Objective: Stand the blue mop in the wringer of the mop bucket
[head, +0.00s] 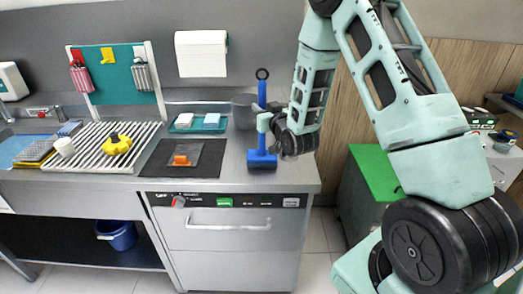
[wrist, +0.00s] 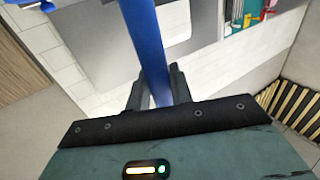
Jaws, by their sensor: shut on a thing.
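The blue mop (head: 261,160) is upright at the right end of the steel counter, with its wide blue head down and a dark ring at the top of its handle. I cannot tell if the head touches the counter. My gripper (head: 264,124) is shut on the handle, reaching in from the right. In the wrist view, the blue handle (wrist: 150,50) runs between the two dark fingers of my gripper (wrist: 157,88). A grey container (head: 241,112) stands behind the mop, partly hidden. A blue bucket (head: 118,236) is low at the left. No wringer is clearly visible.
A black mat (head: 210,160) with an orange item (head: 181,161) lies left of the mop. A teal tray (head: 198,123) is behind it. A ribbed drainboard (head: 92,165) holds a yellow object (head: 116,145). A green-topped cabinet (head: 375,172) stands to the right, past the counter's end.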

